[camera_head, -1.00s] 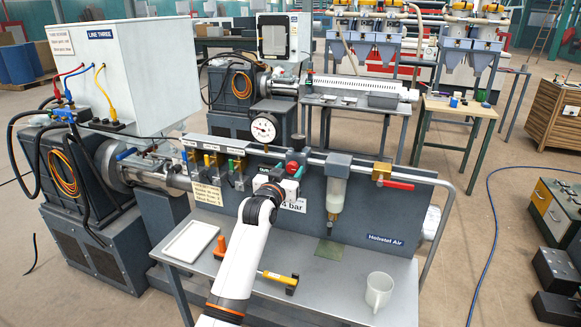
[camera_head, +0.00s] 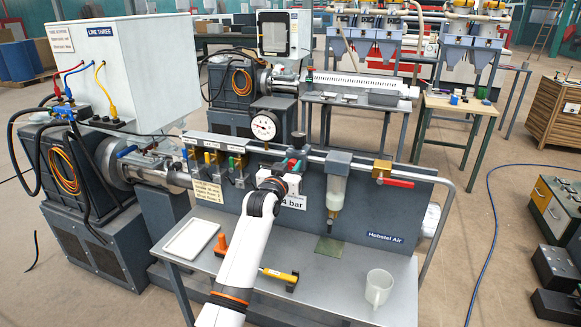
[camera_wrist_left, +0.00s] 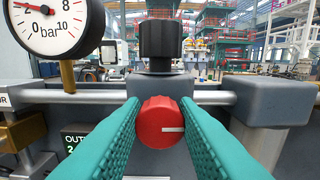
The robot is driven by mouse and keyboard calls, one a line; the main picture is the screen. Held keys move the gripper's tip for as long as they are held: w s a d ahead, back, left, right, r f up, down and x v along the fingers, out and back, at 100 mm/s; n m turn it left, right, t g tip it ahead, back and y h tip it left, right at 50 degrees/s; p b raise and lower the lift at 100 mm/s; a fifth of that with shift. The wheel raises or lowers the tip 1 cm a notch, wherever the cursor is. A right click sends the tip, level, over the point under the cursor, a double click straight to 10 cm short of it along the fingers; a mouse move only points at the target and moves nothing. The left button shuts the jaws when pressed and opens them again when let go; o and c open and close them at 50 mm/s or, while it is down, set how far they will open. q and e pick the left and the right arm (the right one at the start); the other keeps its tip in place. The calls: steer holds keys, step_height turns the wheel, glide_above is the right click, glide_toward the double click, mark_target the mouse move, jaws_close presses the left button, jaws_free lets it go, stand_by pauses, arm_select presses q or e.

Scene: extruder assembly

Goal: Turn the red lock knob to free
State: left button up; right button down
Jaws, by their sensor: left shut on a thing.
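The red lock knob (camera_wrist_left: 152,124) sits on the front of a grey regulator body under a black upper knob (camera_wrist_left: 160,40) in the left wrist view. Its white line lies level, from its middle toward the right. My left gripper (camera_wrist_left: 161,114) has a teal finger on each side of the knob and is shut on it. In the head view my left gripper (camera_head: 277,184) is at the air panel (camera_head: 395,208), with its fingers mostly hidden by the wrist. My right gripper is not in view.
A pressure gauge (camera_head: 264,126) stands just left of the regulator. A clear filter bowl (camera_head: 335,190) and a red-handled valve (camera_head: 397,183) are to the right. Below, the bench holds a white tray (camera_head: 190,239), a yellow-handled tool (camera_head: 277,275) and a mug (camera_head: 379,288).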

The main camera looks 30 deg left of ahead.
arm_select(q)
steer(key=shift+n, duration=0.3)
steer(key=n+p, duration=0.1)
steer(key=n, duration=0.2)
steer(key=shift+a+r+p, duration=0.1)
steer(key=shift+p, duration=0.3)
steer(key=n+p, duration=0.2)
steer(key=n, duration=0.3)
steer(key=n+p, duration=0.1)
steer(key=n, duration=0.3)
steer(key=shift+a+f+n+p, duration=0.1)
steer(key=shift+f+n+p, duration=0.1)
steer(key=shift+n+p, duration=0.2)
steer(key=n+p, duration=0.1)
steer(key=n, duration=0.3)
steer(key=shift+f, duration=0.1)
steer(key=shift+n, duration=0.4)
steer(key=o, duration=1)
steer(key=shift+f, duration=0.1)
steer(key=shift+c, duration=0.2)
